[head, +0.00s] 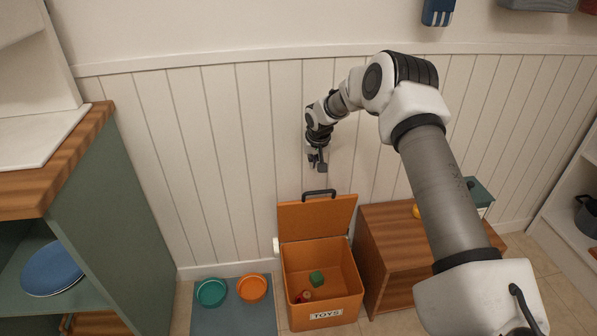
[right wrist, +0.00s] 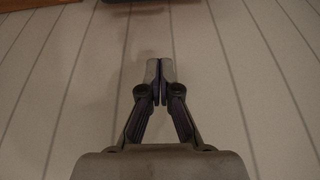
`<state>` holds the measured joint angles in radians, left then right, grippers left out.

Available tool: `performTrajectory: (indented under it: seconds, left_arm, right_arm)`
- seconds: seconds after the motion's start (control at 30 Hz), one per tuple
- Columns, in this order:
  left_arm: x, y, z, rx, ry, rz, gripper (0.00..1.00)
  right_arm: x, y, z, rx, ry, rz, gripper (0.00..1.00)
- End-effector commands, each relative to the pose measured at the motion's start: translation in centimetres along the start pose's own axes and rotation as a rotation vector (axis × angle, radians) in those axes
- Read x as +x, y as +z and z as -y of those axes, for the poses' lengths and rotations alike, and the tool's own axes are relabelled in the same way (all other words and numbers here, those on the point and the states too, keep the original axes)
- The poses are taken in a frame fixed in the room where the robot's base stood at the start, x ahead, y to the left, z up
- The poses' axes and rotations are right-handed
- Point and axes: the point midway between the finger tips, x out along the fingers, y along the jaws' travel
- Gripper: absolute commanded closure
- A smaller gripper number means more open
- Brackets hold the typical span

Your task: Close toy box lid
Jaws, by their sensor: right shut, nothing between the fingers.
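An orange toy box (head: 324,306) with a TOYS label stands on the floor against the panelled wall. Its lid (head: 316,217) is open, tilted up at the back, with a dark handle (head: 319,193) on its top edge. A green block and a small red toy lie inside. My right gripper (head: 318,168) is shut and empty, pointing down just above the lid's handle and apart from it in the head view. In the right wrist view the shut fingertips (right wrist: 153,72) show before the wall, with an orange-brown edge at the top left. My left gripper is not in view.
A wooden bench (head: 381,243) stands close to the box's right side. A blue-grey mat (head: 234,320) with a teal bowl (head: 211,292) and an orange bowl (head: 252,288) lies to its left. A green cabinet (head: 113,215) fills the left side.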

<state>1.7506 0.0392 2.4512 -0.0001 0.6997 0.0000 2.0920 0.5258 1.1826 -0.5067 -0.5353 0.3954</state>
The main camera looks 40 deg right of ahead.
Motion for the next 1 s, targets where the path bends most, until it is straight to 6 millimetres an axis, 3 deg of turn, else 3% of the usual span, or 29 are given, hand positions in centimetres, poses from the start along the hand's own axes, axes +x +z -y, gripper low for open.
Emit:
performTrajectory:
  seconds: [0.2,0.47,0.5,0.73,1.0]
  left_arm:
    - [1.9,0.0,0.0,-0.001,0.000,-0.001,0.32]
    - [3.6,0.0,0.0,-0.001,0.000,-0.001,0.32]
    - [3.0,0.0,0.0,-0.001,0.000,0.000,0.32]
    - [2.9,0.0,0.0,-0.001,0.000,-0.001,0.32]
    - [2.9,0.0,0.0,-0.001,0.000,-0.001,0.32]
  right_arm:
    - [4.9,0.3,0.0,-0.002,0.003,0.002,1.00]
    - [9.4,0.3,0.1,-0.003,0.002,0.001,1.00]
    - [8.4,0.8,0.1,-0.003,0.000,0.003,1.00]
    - [7.5,3.4,0.1,-0.003,0.001,0.003,1.00]
    - [7.4,4.0,0.1,-0.003,0.000,0.002,1.00]
